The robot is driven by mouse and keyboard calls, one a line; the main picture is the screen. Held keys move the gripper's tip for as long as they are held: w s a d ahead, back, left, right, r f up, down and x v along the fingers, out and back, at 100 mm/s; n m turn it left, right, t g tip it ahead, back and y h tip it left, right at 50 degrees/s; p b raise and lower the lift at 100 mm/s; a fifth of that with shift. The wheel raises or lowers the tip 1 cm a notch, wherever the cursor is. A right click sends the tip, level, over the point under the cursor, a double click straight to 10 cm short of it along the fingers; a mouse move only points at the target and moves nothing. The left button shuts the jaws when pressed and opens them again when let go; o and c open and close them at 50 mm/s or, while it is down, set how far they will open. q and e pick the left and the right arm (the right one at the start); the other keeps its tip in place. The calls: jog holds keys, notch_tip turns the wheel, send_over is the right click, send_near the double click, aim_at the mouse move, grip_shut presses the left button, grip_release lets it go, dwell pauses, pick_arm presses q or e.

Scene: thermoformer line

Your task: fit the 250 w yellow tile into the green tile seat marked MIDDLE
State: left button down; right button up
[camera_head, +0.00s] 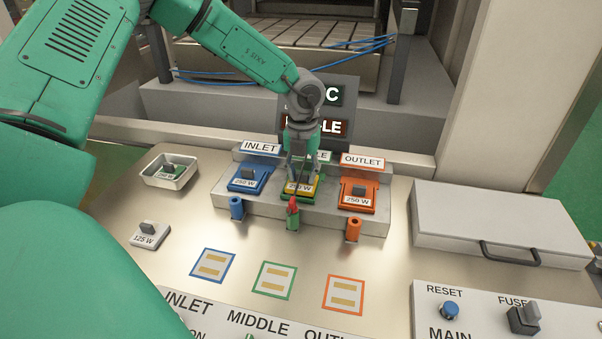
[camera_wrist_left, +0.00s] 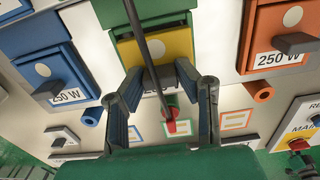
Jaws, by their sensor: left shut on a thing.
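The yellow tile (camera_head: 291,190), labelled 250 W, lies in the green tile seat (camera_head: 313,197) in the middle of the raised block. The seat's MIDDLE sign is partly hidden by my gripper. My left gripper (camera_head: 301,180) points down from above and is shut on the tile's dark handle. In the left wrist view, the yellow tile (camera_wrist_left: 171,44) sits against the green seat (camera_wrist_left: 128,20), and my left gripper (camera_wrist_left: 159,80) has a finger on each side of the handle. I cannot tell whether the tile is fully seated.
Blue INLET (camera_head: 242,185) and orange OUTLET (camera_head: 376,192) seats flank the middle one, each holding a tile. A thin dark rod with a red end (camera_head: 293,204) stands close in front of my gripper. A metal tray (camera_head: 156,181) and a grey 125 W tile (camera_head: 143,239) lie left.

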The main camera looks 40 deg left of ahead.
pick_arm(q)
jog(key=shift+d+r, duration=0.1)
jog(key=shift+a+p, duration=0.45)
jog(key=shift+a, duration=0.25)
jog(key=shift+d, duration=0.35)
jog(key=shift+a, duration=0.1)
dwell(0.4)
jog(key=shift+d+p, duration=0.3)
jog(key=shift+p, duration=0.2)
jog(key=shift+f, duration=0.7)
